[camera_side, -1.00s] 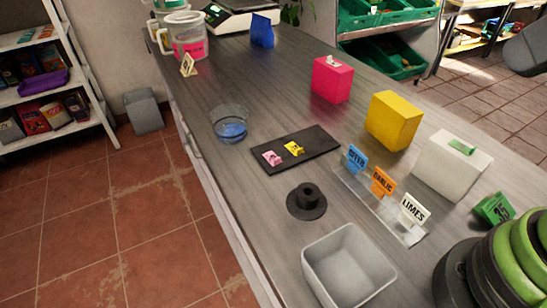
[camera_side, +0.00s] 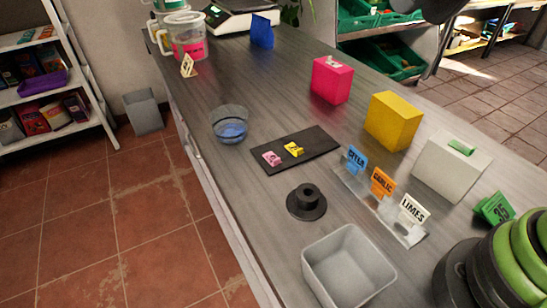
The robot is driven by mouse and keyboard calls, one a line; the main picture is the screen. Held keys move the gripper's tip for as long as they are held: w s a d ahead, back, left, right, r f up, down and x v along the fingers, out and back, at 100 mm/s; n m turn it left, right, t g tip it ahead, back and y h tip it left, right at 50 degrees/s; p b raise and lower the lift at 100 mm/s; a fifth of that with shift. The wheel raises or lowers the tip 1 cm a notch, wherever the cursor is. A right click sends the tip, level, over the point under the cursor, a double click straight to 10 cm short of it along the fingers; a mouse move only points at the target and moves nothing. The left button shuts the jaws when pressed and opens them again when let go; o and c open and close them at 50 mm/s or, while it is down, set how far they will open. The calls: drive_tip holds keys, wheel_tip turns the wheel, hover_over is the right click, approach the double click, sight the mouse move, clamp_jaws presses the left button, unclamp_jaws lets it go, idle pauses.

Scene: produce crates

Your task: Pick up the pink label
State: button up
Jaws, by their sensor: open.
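The small pink label (camera_side: 272,158) lies on the left part of a flat black tray (camera_side: 318,147) on the counter. A small yellow label (camera_side: 293,149) lies just right of it on the same tray, a small gap apart. Both have dark marks too small to read. My gripper's fingers do not show. Only a dark grey part of my arm cuts into the top edge at the right, far from the tray.
A glass bowl (camera_side: 231,124) stands left of the tray, a black round stand (camera_side: 306,202) in front. A clear rack (camera_side: 352,186) holds several upright labels. A grey bin (camera_side: 312,268), a pink box (camera_side: 332,80), a yellow box (camera_side: 393,121) and a white box (camera_side: 448,167) stand around.

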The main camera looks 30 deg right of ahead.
drive_tip(key=w+a+f+n+g, duration=0.1)
drive_tip(key=w+a+f+g, duration=0.15)
drive_tip(key=w+f, duration=0.45)
drive_tip(key=n+g+h, duration=0.2)
approach(277, 155)
drive_tip(key=shift+s+a+f, duration=0.35)
drive_tip(key=shift+s+f, duration=0.05)
drive_tip(key=shift+s, duration=0.15)
drive_tip(key=shift+s+a+f, duration=0.35)
drive_tip(key=shift+s+f, duration=0.1)
drive_tip(key=shift+s, duration=0.05)
wheel_tip(277, 155, down, 6)
drive_tip(key=shift+s+r, duration=0.1)
clamp_jaws()
